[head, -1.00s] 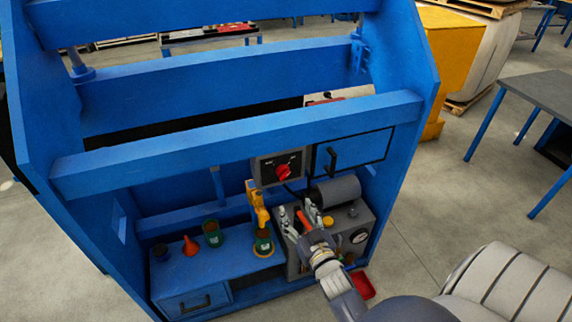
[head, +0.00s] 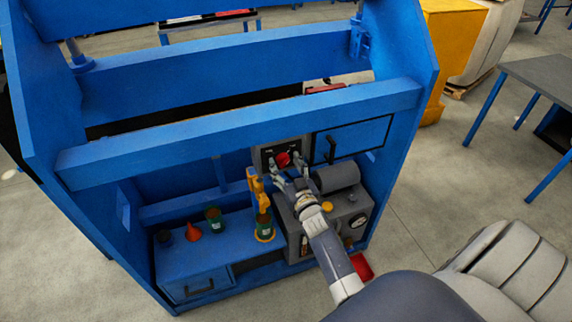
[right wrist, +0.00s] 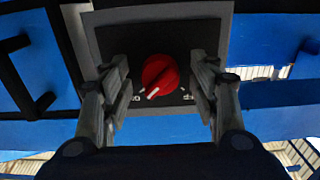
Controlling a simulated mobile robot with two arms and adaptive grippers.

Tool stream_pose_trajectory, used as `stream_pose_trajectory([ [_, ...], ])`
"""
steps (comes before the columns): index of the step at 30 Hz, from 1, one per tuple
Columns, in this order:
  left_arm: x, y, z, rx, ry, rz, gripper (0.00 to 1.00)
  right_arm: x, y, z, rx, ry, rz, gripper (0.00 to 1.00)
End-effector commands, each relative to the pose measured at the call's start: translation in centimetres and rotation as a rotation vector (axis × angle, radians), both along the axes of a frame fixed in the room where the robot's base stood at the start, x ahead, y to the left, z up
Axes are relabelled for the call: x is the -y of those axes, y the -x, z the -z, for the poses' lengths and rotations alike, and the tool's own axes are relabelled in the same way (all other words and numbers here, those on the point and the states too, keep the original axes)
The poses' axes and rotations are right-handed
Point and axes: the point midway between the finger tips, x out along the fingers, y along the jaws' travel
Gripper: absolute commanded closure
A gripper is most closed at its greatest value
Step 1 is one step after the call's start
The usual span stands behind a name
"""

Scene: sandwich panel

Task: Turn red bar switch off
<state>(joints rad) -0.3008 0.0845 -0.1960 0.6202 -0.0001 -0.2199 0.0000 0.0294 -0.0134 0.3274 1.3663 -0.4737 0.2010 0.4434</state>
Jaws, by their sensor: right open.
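The red bar switch (head: 283,159) is a round red knob on a dark panel (head: 266,157) in a grey housing, below the blue crossbeam. In the right wrist view the red knob (right wrist: 160,74) sits between my fingers, its white mark pointing down and left toward a label by the left finger. A second label is at the lower right, partly hidden. My right gripper (head: 288,178) is open, with one finger on each side of the knob; in the right wrist view (right wrist: 163,88) gaps show between the fingers and the knob. My left gripper is not in view.
A blue frame (head: 240,135) surrounds the panel. Below my gripper is a grey machine (head: 360,213) with a cylinder and gauge. A yellow tool (head: 256,188), green cans (head: 214,219) and a red funnel (head: 192,232) stand to the left. A black-handled door (head: 352,140) is at the right.

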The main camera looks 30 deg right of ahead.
Motion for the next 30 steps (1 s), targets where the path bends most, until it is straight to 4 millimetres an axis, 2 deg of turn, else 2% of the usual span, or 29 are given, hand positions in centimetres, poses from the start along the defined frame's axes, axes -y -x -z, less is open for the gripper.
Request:
stream_pose_trajectory([
  [7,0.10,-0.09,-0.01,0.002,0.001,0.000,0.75,0.03,-0.09,0.02,0.000,0.000,0.000,0.45],
  [8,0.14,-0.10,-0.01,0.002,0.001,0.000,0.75,0.03,-0.09,0.01,0.000,0.000,0.000,0.49],
  [13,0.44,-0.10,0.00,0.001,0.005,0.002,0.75,0.03,-0.07,0.01,0.000,0.000,0.000,0.88],
  [23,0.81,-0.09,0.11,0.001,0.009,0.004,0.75,0.02,-0.06,0.05,-0.005,0.019,0.000,0.89],
  [30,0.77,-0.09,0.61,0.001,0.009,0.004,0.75,0.06,-0.04,0.17,-0.030,0.122,0.000,0.89],
])
